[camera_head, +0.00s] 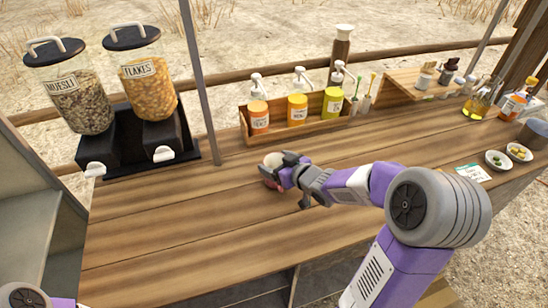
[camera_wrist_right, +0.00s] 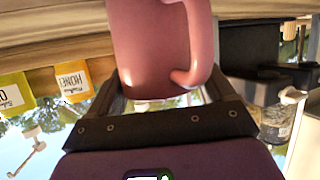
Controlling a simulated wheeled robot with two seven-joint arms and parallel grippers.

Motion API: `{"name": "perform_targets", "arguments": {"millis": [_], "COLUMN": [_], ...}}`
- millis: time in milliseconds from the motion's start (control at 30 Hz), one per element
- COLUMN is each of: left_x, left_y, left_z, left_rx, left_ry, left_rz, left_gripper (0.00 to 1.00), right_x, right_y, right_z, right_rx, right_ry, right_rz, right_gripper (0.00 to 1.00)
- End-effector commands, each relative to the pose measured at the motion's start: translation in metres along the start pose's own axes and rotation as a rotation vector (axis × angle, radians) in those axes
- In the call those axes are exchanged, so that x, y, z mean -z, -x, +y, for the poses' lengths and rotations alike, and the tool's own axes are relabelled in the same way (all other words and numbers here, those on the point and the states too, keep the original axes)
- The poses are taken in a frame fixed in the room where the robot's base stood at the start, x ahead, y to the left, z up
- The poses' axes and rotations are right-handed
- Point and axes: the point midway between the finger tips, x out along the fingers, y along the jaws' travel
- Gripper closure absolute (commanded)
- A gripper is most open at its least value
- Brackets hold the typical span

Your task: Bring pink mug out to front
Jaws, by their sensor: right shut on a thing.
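My right gripper (camera_head: 279,172) is over the middle of the wooden counter (camera_head: 190,222) and is shut on the pink mug (camera_head: 268,177). In the head view, the mug is small and partly hidden by the gripper, and a pale round top shows. In the right wrist view, the pink mug (camera_wrist_right: 150,45) fills the upper middle between the fingers (camera_wrist_right: 168,98), with its handle (camera_wrist_right: 205,45) on the right side. I cannot tell whether the mug touches the counter. My left gripper is not in view.
Muesli (camera_head: 77,95) and flakes (camera_head: 145,80) dispensers stand at the back left. A wooden rack (camera_head: 275,135) with pump bottles runs along the back, beside a thin post (camera_head: 200,80). Small bowls (camera_head: 498,160) and a card (camera_head: 471,174) lie at right. The front left counter is clear.

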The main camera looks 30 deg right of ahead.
Motion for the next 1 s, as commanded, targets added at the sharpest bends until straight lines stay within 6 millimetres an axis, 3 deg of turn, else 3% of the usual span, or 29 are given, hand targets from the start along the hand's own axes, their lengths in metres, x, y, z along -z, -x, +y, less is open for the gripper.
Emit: {"name": "perform_targets", "arguments": {"millis": [700,1000], "left_x": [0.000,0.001], "left_y": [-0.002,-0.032], "left_z": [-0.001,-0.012], "left_rx": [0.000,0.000], "left_ry": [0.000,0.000], "left_rz": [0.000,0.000], "left_gripper": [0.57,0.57], "right_x": [-0.023,-0.031], "right_y": [0.057,0.073], "right_z": [-0.022,-0.030], "right_rx": [-0.001,0.005], "right_ry": [-0.001,0.002], "right_rz": [0.001,0.004], "right_gripper": [0.51,0.51]}}
